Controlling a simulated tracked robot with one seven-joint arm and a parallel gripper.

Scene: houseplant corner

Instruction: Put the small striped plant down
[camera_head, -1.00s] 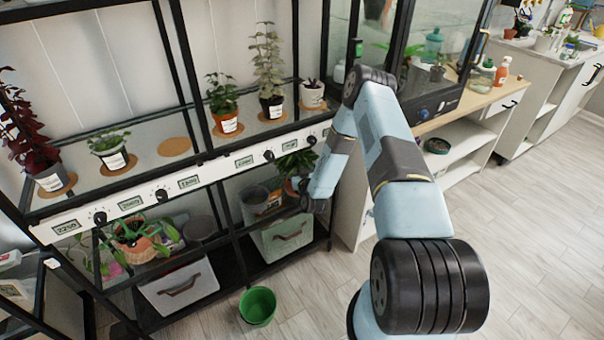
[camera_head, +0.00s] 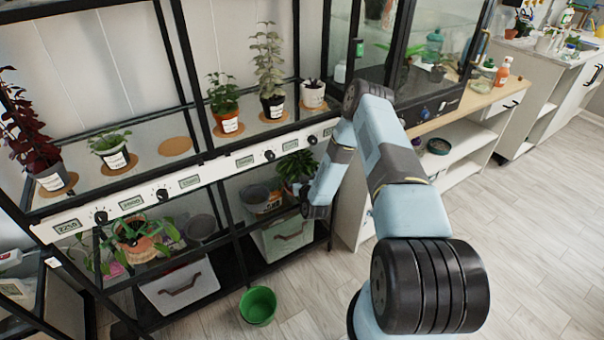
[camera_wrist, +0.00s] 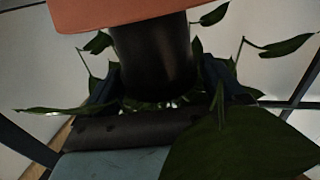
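My gripper (camera_wrist: 160,85) has its two dark fingers on either side of a dark round pot in the wrist view and appears shut on it. This is the small striped plant (camera_wrist: 155,55), seen close and dim, with pale specks at the pot's rim. Large green leaves spread around it, and one (camera_wrist: 240,145) covers the lower right. I cannot make out stripes. An orange-brown surface (camera_wrist: 130,12) shows at the top. In the head view a leafy plant (camera_head: 298,166) shows beside my wrist at the lower shelf; my fingers are hidden there.
The upper shelf holds several potted plants and a bare cork coaster (camera_head: 174,146). Below are a trailing plant in a terracotta pot (camera_head: 139,240), grey bins (camera_head: 180,290) and a dark pot (camera_head: 201,228). Black rack posts stand close. A green bucket (camera_head: 258,306) is on the floor.

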